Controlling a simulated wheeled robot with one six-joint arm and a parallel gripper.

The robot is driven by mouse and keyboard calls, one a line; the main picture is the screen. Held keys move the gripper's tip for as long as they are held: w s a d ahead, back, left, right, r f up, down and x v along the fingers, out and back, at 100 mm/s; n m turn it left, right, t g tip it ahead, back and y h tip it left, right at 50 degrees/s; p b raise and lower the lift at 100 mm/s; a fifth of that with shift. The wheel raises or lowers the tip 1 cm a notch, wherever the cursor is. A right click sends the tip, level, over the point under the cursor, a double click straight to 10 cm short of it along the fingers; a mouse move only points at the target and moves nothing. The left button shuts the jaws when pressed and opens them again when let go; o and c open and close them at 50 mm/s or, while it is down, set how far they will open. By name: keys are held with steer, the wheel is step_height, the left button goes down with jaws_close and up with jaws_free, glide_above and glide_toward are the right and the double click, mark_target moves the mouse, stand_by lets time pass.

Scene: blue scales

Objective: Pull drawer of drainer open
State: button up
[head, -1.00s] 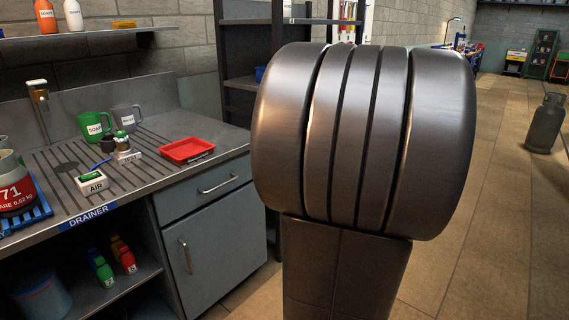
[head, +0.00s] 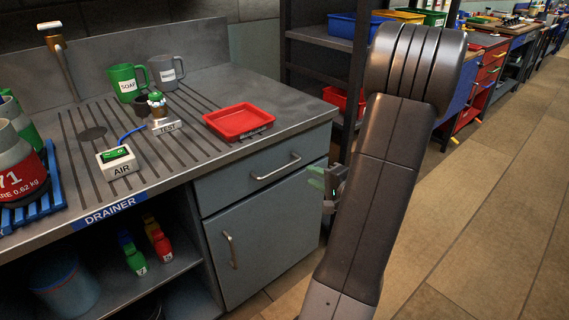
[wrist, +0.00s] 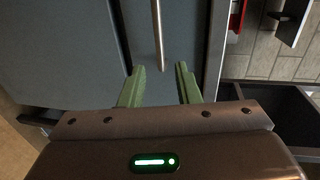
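The drainer (head: 300,128) is a grey metal counter with a blue DRAINER label. Its blue-grey drawer (head: 225,188) sits under the right part of the top and looks shut, with a silver bar handle (head: 276,167). My gripper (head: 314,178) is to the right of the handle in the head view, partly hidden by my arm. In the wrist view my gripper (wrist: 160,68) has its green fingers apart and empty. The drawer handle (wrist: 158,35) runs upright there, its lower end lined up between the fingertips; I cannot tell the remaining distance. The drawer front (wrist: 185,40) lies behind it.
Below the drawer is a cupboard door (head: 265,240) with its own handle (head: 230,249). A red tray (head: 239,121), mugs and an AIR button box (head: 118,162) stand on the top. A dark shelf rack (head: 320,55) stands behind. Floor at right (head: 500,200) is clear.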

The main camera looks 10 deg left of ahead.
mark_target(289, 166)
steer(key=x, duration=1.2)
jaws_close()
